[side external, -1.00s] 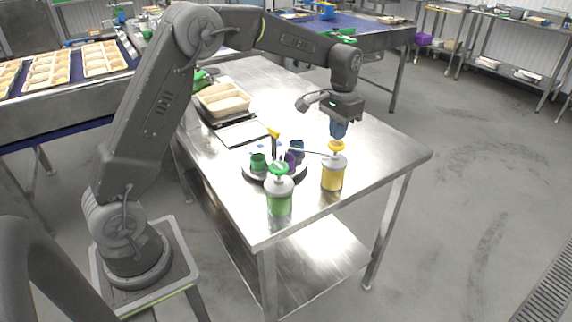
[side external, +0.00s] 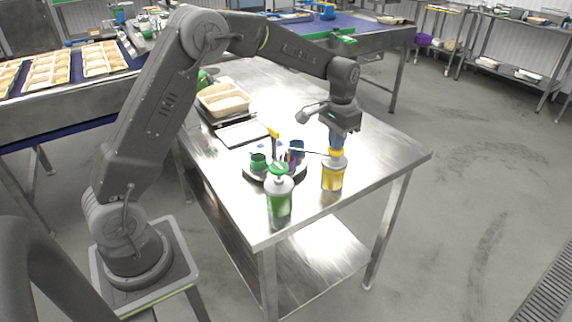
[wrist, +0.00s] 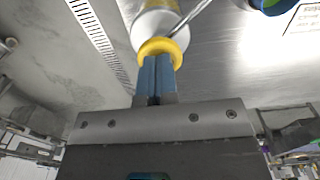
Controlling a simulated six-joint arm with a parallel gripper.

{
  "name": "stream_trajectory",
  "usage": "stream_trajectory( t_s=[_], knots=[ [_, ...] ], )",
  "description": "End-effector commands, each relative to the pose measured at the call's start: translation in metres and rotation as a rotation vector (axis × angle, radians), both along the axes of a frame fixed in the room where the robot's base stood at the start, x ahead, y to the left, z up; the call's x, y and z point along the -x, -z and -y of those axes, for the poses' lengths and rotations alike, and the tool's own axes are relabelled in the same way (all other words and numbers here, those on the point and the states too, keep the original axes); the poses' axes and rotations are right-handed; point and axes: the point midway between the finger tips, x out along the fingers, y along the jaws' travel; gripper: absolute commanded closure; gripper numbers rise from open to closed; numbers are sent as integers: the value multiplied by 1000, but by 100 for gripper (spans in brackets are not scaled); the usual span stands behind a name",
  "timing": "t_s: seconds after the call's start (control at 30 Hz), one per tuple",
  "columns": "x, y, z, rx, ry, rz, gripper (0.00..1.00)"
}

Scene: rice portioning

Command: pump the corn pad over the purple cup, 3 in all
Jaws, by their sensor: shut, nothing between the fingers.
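The corn dispenser (side external: 333,177) is a clear jar with yellow contents, standing on the steel table's right part. Its yellow pump pad (side external: 337,153) is on top, and a thin spout reaches left toward the cups. The purple cup (side external: 291,160) sits on a round dark tray (side external: 250,174), partly hidden by other items. I cannot tell exactly whether the spout end is over it. My gripper (side external: 337,147) points down with its blue fingers shut and empty, tips touching the pad. In the wrist view the fingers (wrist: 157,62) meet the yellow pad (wrist: 163,45).
A green dispenser (side external: 279,202) stands front left of the corn one. A green cup (side external: 258,162) and a blue cup (side external: 297,147) share the tray. A flat panel (side external: 244,134) and a beige food tray (side external: 223,99) lie behind. The table's right side is clear.

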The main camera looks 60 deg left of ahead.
Motion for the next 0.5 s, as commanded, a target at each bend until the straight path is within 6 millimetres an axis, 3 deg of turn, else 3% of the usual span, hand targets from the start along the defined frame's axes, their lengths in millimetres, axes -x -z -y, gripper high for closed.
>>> stream_trajectory(
  t_s=[0.23, 0.5],
  knots=[
    [0, -2, 0, 0, 0, -3, 100],
    [0, -17, 0, 0, 0, -2, 100]
  ],
)
